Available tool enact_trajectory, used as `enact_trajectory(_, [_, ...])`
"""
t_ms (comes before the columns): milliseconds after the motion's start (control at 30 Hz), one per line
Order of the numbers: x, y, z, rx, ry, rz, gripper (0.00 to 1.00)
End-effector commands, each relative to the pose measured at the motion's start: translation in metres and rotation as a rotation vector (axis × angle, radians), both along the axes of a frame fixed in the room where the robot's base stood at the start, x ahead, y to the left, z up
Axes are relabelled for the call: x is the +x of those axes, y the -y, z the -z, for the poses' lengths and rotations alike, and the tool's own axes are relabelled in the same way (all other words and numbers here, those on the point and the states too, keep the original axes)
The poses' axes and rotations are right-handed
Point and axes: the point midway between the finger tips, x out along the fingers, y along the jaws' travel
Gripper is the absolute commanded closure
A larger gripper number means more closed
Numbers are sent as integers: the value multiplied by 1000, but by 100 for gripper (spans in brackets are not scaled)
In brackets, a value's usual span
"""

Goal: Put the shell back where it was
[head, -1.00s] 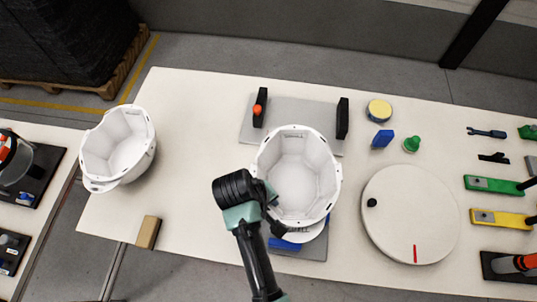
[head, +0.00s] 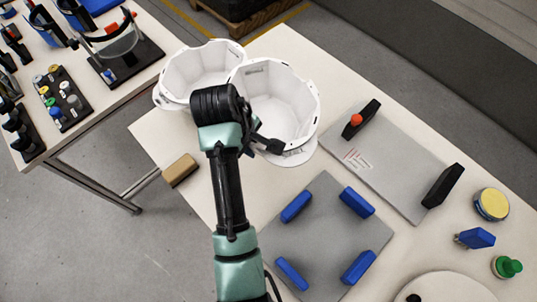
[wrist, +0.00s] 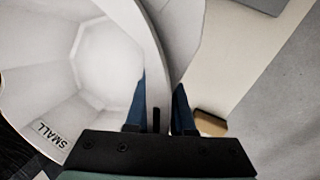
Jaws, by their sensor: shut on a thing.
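My gripper (wrist: 158,108) is shut on the wall of a white helmet shell (head: 277,100), with a blue finger on each side of its rim in the wrist view. The shell opens upward and is marked SMALL inside, as the wrist view (wrist: 105,55) shows. In the head view, it is in front of a second white shell (head: 195,75) at the table's left end and hides part of it. I cannot tell whether the two touch. A grey plate with several blue blocks (head: 325,225) holds no shell.
A grey plate (head: 385,165) with two black uprights lies to the right. A tan block (head: 180,170) lies at the near table edge. A yellow-topped round piece (head: 491,204), a blue piece (head: 475,238) and a green knob (head: 507,267) stand at right. Another table is at left.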

Motion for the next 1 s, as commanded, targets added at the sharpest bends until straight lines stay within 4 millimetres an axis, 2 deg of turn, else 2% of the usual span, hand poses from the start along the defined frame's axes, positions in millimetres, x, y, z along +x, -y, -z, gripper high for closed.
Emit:
enact_trajectory(200, [0,-2,38,-1,-4,-12,100])
enact_trajectory(600, [0,-2,87,-1,-1,-9,100])
enact_trajectory(700, [1,-2,94,0,1,-9,100])
enact_trajectory(1000, [1,-1,96,0,2,-9,100])
